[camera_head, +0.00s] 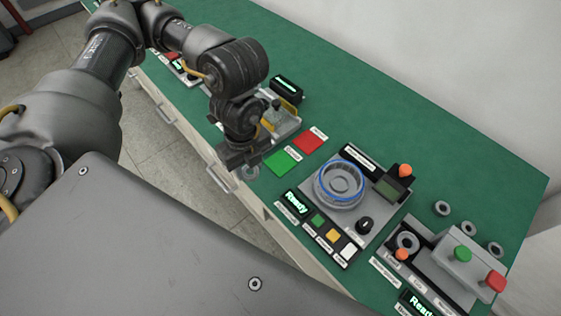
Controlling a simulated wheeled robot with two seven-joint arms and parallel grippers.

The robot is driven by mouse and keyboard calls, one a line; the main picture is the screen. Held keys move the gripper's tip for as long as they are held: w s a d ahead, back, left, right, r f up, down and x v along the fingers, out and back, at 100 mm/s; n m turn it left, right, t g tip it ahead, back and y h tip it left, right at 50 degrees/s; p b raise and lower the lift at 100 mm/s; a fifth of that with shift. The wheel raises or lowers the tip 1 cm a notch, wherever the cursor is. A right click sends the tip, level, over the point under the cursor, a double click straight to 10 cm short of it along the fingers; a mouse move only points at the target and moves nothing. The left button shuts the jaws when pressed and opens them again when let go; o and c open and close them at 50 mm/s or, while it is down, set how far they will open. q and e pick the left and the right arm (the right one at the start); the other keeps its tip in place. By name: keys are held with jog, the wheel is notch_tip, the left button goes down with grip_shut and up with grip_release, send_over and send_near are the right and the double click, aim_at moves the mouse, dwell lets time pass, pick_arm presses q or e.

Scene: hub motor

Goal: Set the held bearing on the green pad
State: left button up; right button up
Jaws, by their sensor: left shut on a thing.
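My left gripper (246,167) points down near the table's front edge. It is shut on a small grey ring-shaped bearing (249,173), partly hidden by the gripper. In the picture the bearing shows just left of and below the green pad (283,161), apart from it; its height above the table is hard to tell. The green pad is a flat square, bare, with a small label at its edge. A red pad (310,142) lies beside it, up and to the right. My right gripper is out of view.
Right of the pads stands a station with a blue-ringed round hub (339,184) and several coloured buttons. Beyond it are a grey press-like device (462,260) and several loose rings (442,208). A grey fixture (283,120) stands behind the pads.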

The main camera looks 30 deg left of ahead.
pick_arm(q)
send_over(280, 162)
notch_tip(280, 162, down, 10)
jog(key=shift+s+a+r, duration=0.15)
jog(key=shift+r, duration=0.1)
jog(key=shift+f, duration=0.3)
jog(key=shift+w+f, duration=0.15)
jog(key=shift+f, duration=0.65)
jog(key=shift+w+f, duration=0.1)
jog(key=shift+f, duration=0.65)
jog(key=o, duration=1.1)
jog(key=shift+f, duration=0.1)
jog(key=shift+c, duration=0.2)
